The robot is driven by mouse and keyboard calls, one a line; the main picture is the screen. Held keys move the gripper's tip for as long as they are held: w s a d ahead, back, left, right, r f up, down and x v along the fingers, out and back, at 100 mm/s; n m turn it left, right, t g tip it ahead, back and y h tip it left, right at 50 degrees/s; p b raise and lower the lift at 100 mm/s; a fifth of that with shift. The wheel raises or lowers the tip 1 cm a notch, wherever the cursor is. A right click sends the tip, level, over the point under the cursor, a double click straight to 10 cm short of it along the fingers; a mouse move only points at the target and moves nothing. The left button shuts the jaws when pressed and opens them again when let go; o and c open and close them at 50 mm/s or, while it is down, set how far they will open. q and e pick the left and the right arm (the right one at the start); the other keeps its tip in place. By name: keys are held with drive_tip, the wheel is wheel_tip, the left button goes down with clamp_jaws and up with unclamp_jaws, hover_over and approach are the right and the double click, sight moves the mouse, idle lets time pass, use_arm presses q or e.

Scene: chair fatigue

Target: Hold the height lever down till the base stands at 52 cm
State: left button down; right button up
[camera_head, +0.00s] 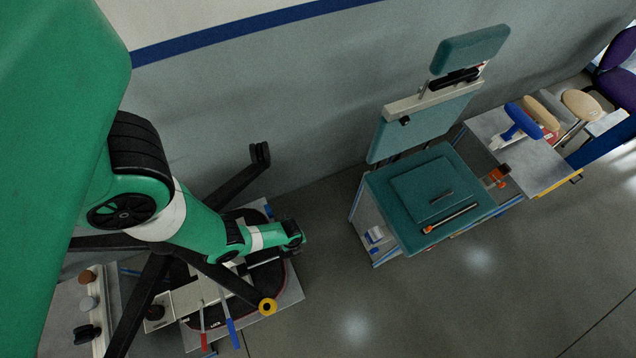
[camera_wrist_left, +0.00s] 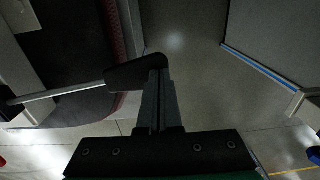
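The chair base (camera_head: 165,262) is a black star of legs in the head view, with a yellow ring at one leg end, above a bench with a black mat. The height lever shows in the left wrist view as a thin silver rod with a black paddle (camera_wrist_left: 138,73). My left gripper (camera_head: 297,238) reaches over the bench's right side. In the left wrist view its narrow fingers (camera_wrist_left: 160,98) look shut together and their tips overlap the paddle. Whether they touch or press it is hard to tell. My right gripper is out of view. No height reading is visible.
A teal padded seat (camera_head: 430,198) with a backrest (camera_head: 425,128) stands to the right. A grey side table (camera_head: 525,155) with blue, tan and cream parts is beyond it. Screwdrivers (camera_head: 230,320) lie at the bench's front. The floor (camera_head: 330,285) between bench and seat is clear.

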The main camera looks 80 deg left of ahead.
use_arm(q)
drive_tip(key=shift+s+d+f, duration=0.25)
drive_tip(key=shift+s+f, duration=0.15)
drive_tip(key=shift+s, duration=0.25)
drive_tip(key=w+a+r+p, duration=0.1)
drive_tip(key=w+r+p, duration=0.1)
drive_tip(key=r+p, duration=0.3)
drive_tip(key=w+r+p, duration=0.2)
drive_tip(key=r+p, duration=0.4)
drive_tip(key=r, duration=0.3)
drive_tip(key=shift+w+a+r, duration=0.2)
drive_tip(key=shift+w+a, duration=0.05)
drive_tip(key=shift+a, duration=0.1)
